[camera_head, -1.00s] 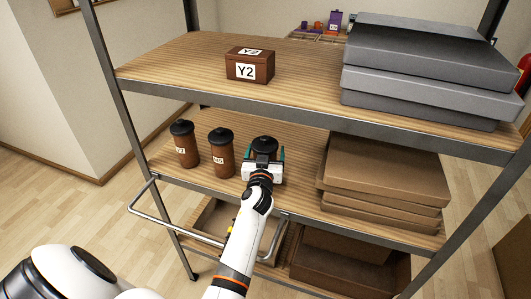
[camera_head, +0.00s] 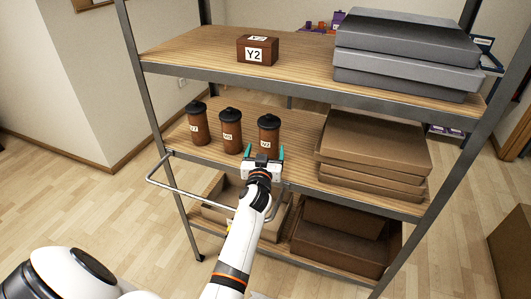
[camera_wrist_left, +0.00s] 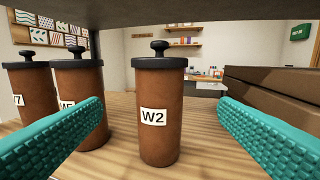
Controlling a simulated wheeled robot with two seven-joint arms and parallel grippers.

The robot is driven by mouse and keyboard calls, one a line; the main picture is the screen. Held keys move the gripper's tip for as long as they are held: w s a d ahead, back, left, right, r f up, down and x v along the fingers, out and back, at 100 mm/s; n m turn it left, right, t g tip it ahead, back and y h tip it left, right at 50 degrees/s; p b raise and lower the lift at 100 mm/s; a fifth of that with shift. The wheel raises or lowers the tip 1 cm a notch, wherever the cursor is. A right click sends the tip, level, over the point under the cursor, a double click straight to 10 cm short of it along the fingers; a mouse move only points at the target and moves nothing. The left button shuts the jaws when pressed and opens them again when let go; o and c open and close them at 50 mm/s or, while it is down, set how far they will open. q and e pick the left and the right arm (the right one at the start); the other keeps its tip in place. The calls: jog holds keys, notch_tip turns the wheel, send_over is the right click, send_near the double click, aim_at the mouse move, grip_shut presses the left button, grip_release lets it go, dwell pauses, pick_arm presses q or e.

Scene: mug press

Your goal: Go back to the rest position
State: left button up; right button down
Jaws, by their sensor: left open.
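My left gripper (camera_head: 264,154) is open and empty at the front edge of the middle shelf (camera_head: 300,150). Its teal fingers point toward a brown canister with a black lid labelled W2 (camera_head: 268,136). In the left wrist view the W2 canister (camera_wrist_left: 159,115) stands upright between the spread fingers, farther in and apart from them. Two similar brown canisters stand upright to its left, a middle one (camera_head: 231,132) and a far left one (camera_head: 198,124). In the wrist view the left finger partly covers the middle canister's label. My right gripper is not in view.
Cardboard boxes (camera_head: 372,150) are stacked to the right on the middle shelf. The top shelf holds a brown box labelled Y2 (camera_head: 257,50) and grey cases (camera_head: 405,62). A metal rail (camera_head: 165,186) sticks out at the lower left. More boxes (camera_head: 340,240) sit below.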

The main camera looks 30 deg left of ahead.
pick_arm(q)
jog(key=s+d+f+m+g+h, duration=0.1)
jog(key=s+d+f+g+h, duration=0.2)
jog(key=s, duration=0.6)
jog(key=s+d+f+m+g, duration=0.1)
jog(key=s+d+f+g, duration=0.2)
jog(key=s+f, duration=0.4)
jog(key=s+d+m+g+h, duration=0.3)
jog(key=s+d, duration=0.3)
jog(key=s, duration=0.5)
jog(key=s+d+m+g+h, duration=0.25)
jog(key=s+d, duration=0.35)
jog(key=s, duration=0.4)
notch_tip(320, 180, down, 28)
jog(key=s+g, duration=0.1)
jog(key=g, duration=0.1)
jog(key=s+a+f+g+b, duration=0.1)
jog(key=s+a+f, duration=0.1)
jog(key=s+f, duration=1.4)
jog(key=shift+s+a+b, duration=0.2)
jog(key=shift+a+b, duration=0.1)
jog(key=shift+a, duration=0.05)
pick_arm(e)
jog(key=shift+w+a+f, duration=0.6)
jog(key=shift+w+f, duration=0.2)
